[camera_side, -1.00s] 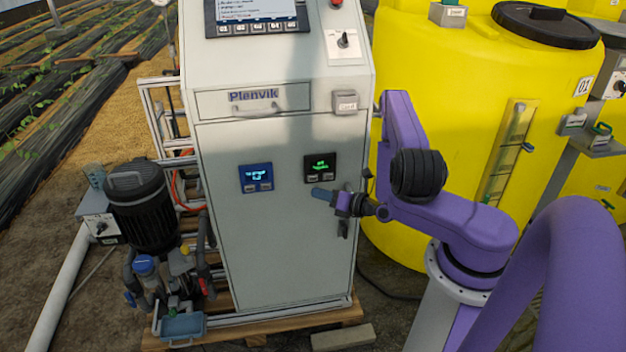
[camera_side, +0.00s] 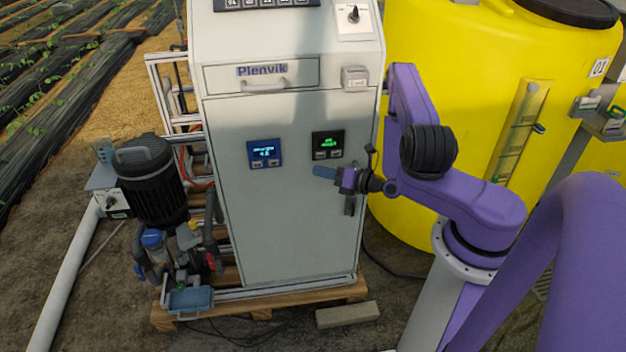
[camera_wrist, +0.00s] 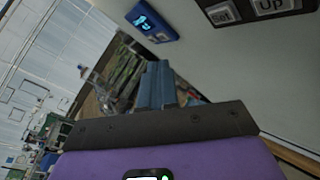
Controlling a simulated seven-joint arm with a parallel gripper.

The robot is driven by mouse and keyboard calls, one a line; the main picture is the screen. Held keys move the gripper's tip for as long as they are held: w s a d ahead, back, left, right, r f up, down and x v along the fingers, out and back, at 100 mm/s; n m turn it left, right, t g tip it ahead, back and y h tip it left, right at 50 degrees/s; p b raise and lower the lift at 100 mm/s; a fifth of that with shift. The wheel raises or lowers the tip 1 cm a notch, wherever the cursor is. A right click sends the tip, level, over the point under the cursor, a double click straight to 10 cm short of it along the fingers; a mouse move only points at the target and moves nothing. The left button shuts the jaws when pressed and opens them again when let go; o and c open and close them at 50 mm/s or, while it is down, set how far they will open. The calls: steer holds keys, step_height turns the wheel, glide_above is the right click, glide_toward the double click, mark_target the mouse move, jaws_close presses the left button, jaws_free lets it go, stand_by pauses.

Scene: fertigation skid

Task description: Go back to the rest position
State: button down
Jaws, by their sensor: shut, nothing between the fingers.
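My gripper (camera_side: 325,172) is in front of the right part of the light grey cabinet (camera_side: 285,215), just below the green-lit controller (camera_side: 327,145). Its blue fingers are together and hold nothing, and they point left across the cabinet front. In the wrist view the shut fingers (camera_wrist: 158,88) lie close to the cabinet panel. No contact between my gripper and the panel can be made out.
A blue-lit controller (camera_side: 265,153) sits left of the green-lit one. A drawer (camera_side: 262,76) marked Plenvik is above. A yellow tank (camera_side: 440,60) stands right behind my arm. A black motor pump (camera_side: 150,180) is at left, and a grey block (camera_side: 347,314) lies below.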

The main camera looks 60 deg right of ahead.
steer(key=w+a+r+n+g+y, duration=0.2)
steer(key=a+r+n+g+y, duration=0.2)
steer(key=a+r+n+y, duration=0.45)
steer(key=s+a+r+n+g+y, duration=0.2)
steer(key=s+a+n+g+y, duration=0.1)
steer(key=a+n+g, duration=0.35)
steer(key=s+a+r+n+g+y, duration=0.3)
steer(key=a+n+g, duration=0.2)
steer(key=n, duration=0.2)
steer(key=s+a+r+n+g+h, duration=0.3)
steer(key=s+n+g+h, duration=0.2)
steer(key=s+n+g, duration=0.5)
steer(key=s+d+r+n+t+h, duration=0.2)
steer(key=s+n+t+h, duration=0.2)
steer(key=n, duration=0.7)
steer(key=s+d+r+n+t+h, duration=0.2)
steer(key=s+n+t+h, duration=0.3)
steer(key=n, duration=0.6)
steer(key=shift+s+d+r+h, duration=0.35)
steer(key=shift+s+d+h, duration=0.1)
steer(key=shift+s+h, duration=0.7)
